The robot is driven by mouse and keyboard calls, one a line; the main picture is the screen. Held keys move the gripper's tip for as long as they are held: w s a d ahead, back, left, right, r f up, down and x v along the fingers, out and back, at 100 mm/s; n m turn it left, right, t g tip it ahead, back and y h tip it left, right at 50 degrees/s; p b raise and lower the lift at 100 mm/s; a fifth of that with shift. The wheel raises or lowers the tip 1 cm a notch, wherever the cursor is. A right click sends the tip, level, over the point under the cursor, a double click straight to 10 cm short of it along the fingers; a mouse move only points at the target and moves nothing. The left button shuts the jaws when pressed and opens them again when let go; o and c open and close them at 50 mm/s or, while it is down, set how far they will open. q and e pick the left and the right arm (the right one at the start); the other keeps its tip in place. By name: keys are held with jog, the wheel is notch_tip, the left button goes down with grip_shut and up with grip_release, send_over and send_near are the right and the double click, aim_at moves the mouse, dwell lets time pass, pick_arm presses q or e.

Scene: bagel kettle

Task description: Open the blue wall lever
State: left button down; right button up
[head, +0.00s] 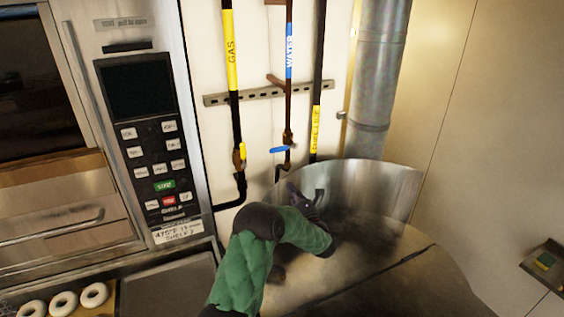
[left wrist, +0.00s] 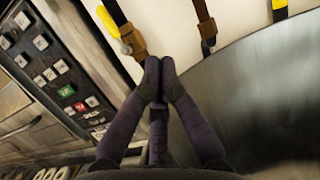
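The blue wall lever (head: 279,150) lies roughly level across the lower part of the water pipe (head: 289,100), which has a blue WATER label. My left gripper (head: 293,188) is below the lever and apart from it in the picture, above the metal kettle. In the left wrist view its dark purple fingers (left wrist: 158,68) meet at the tips, with nothing seen between them. That view shows the lower pipes beyond the fingertips, but I cannot make out the blue lever there. My right gripper is not in view.
A yellow-labelled GAS pipe (head: 231,60) with a yellow lever (head: 242,151) runs left of the water pipe. Another yellow-labelled pipe (head: 316,125) and a thick metal duct (head: 378,80) stand right. The large kettle (head: 385,185) is below; an oven control panel (head: 150,130) is left.

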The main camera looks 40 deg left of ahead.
aim_at(284, 149)
pick_arm(q)
jog(key=w+a+r+p, duration=0.4)
jog(key=a+r, duration=0.2)
jog(key=a, duration=0.2)
jog(key=shift+w+a, duration=0.35)
jog(key=shift+d+r, duration=0.1)
jog(key=shift+r, duration=0.05)
